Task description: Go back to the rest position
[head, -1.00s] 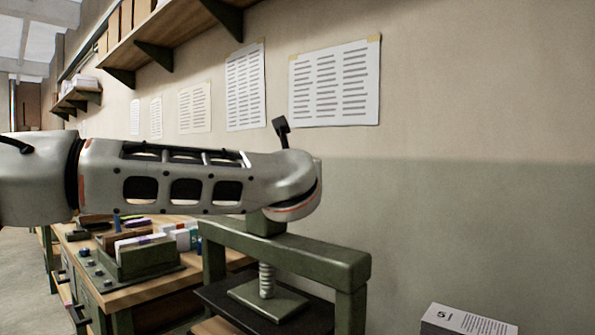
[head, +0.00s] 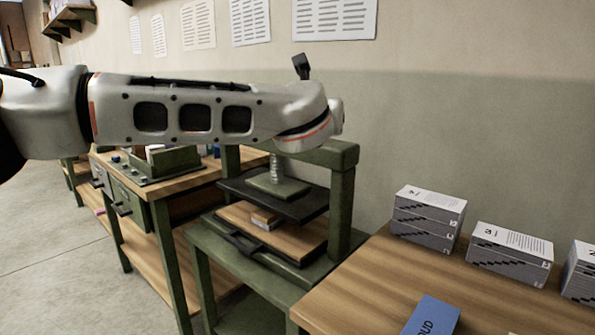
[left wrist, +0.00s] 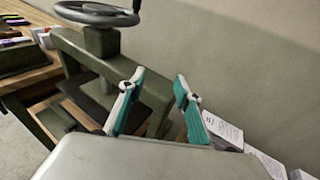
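My left arm comes in from the left in the head view and stretches across the front of a green screw press (head: 340,195). Its gripper is hidden there behind my own wrist. In the left wrist view my left gripper (left wrist: 158,78) shows two teal-padded fingers spread apart with nothing between them. I cannot tell how far apart gripper and press are. My right gripper is in neither view.
A wooden table (head: 350,285) at the right holds grey-white printed stacks (head: 428,215) and a blue booklet (head: 432,318). A wooden board (head: 290,238) with small blocks lies in the press. A workbench (head: 190,182) with a green organizer stands left. Floor (head: 50,250) is clear at left.

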